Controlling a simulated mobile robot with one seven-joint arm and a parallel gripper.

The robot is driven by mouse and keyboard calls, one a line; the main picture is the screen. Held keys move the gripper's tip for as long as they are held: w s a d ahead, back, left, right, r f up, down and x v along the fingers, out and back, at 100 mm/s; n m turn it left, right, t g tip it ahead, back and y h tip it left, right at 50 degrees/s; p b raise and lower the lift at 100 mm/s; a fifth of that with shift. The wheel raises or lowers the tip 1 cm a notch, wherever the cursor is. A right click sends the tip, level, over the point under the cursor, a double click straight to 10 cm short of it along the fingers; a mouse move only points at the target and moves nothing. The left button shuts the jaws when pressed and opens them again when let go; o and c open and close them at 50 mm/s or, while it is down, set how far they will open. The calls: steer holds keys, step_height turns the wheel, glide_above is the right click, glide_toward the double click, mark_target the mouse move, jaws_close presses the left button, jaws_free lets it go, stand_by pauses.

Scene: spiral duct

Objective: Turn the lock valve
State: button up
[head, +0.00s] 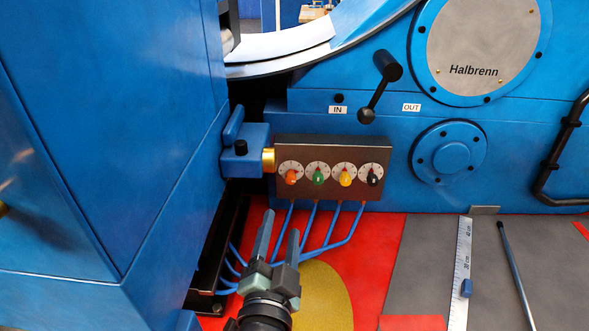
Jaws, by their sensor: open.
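No part carries a readable "lock valve" label, so I cannot tell for certain which part it is. A blue valve block (247,158) with an upright blue handle (233,125), a black cap and a brass fitting (268,159) sits left of a dark valve box (333,153). The box has orange (291,177), green (318,176), yellow (345,177) and black (373,177) knobs on round dials. My gripper (281,224) is open and empty, below the box's left part. Its fingers point up toward the box and appear apart from it.
A black lever (375,90) stands out above the box, near IN and OUT labels. Blue hoses (345,234) run below the box. A large blue cabinet (105,140) bounds the left side. A ruler (460,270) and a rod (516,270) lie at the right.

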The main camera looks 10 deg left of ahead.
mark_target(290, 181)
steer(key=w, duration=0.4)
steer(key=w+a, duration=0.1)
steer(key=w, duration=0.7)
steer(key=shift+a, duration=0.35)
jaws_close()
